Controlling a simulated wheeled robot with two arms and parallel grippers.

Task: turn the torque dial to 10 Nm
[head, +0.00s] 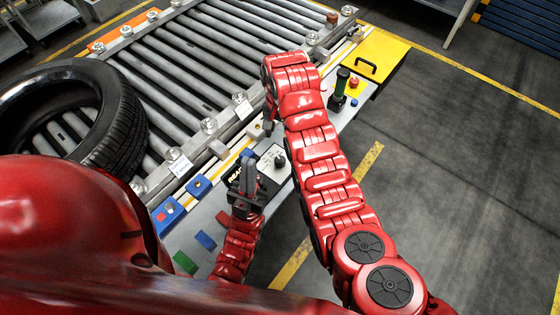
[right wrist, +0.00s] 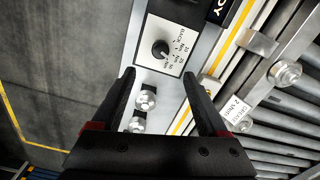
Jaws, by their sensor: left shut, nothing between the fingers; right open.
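The torque dial is a black knob (right wrist: 161,49) on a white plate with printed marks, and its setting is too small to read surely. In the head view the dial (head: 280,160) sits on the grey ledge beside the conveyor. My right gripper (right wrist: 165,88) is open and empty; the dial is beyond its fingertips, roughly between their lines, and not touched. In the head view my right gripper (head: 268,122) hangs over the ledge, partly hidden by its arm. My left gripper (head: 248,168) is shut and empty, just left of the dial plate, beside the dark READY sign (head: 236,174).
Two silver knobs (right wrist: 146,99) stand between my right fingers. The roller conveyor (head: 190,60) carries a black tyre (head: 122,125). A green-black cylinder (head: 341,82) and red button (head: 354,82) stand farther along the ledge. A blue-red switch box (head: 167,213) is at lower left.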

